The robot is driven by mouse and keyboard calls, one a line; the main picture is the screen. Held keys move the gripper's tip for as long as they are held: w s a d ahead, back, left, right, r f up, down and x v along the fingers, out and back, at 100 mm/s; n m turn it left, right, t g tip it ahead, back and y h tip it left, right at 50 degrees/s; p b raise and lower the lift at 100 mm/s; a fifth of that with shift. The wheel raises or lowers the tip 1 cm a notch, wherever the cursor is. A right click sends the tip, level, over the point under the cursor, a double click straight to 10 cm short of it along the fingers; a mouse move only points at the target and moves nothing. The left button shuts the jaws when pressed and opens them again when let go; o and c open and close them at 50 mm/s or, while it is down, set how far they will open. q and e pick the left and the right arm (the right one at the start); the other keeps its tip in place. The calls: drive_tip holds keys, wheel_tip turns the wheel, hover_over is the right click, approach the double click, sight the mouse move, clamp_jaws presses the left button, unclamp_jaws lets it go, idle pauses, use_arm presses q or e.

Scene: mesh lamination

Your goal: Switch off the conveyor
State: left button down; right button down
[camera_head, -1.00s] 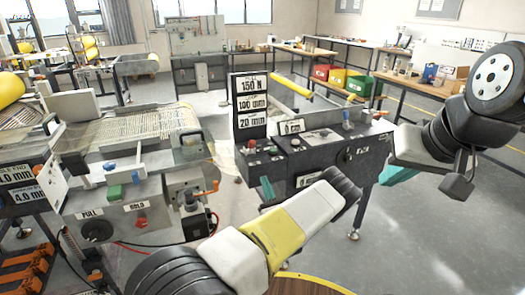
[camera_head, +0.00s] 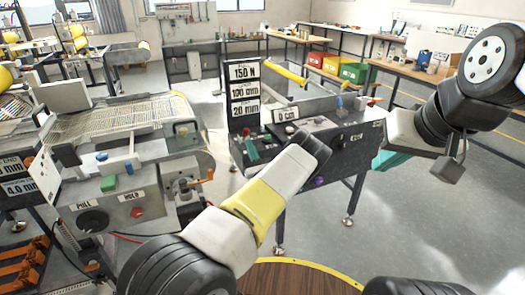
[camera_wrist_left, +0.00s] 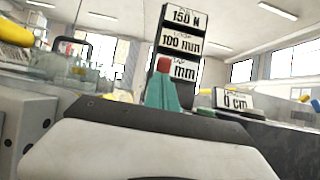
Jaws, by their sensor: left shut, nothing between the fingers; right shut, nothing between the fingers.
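A dark control panel (camera_head: 325,137) in the middle of the head view carries small buttons and knobs. One red button (camera_head: 246,131) sits at its left end, under the sign stack reading 150 N, 100 mm and 20 mm. My left gripper (camera_head: 250,153), teal and shut, is in front of the panel's left end, partly hidden by my arm. In the left wrist view the shut fingertips (camera_wrist_left: 163,92) line up just below a red button (camera_wrist_left: 163,64); contact cannot be told. My right gripper (camera_head: 390,160), teal and shut, is right of the panel, mostly hidden behind my arm.
At left, a machine with a mesh belt (camera_head: 105,118) has a green block (camera_head: 108,183), PULL and HOLD labels and a red knob (camera_head: 137,211). Colored bins (camera_head: 337,66) stand at the back. Floor at right is clear. A round wooden top (camera_head: 290,280) is close in front.

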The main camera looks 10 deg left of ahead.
sight(245, 134)
use_arm(q)
drive_tip(key=shift+x, duration=1.3)
drive_tip(key=shift+r, duration=0.15)
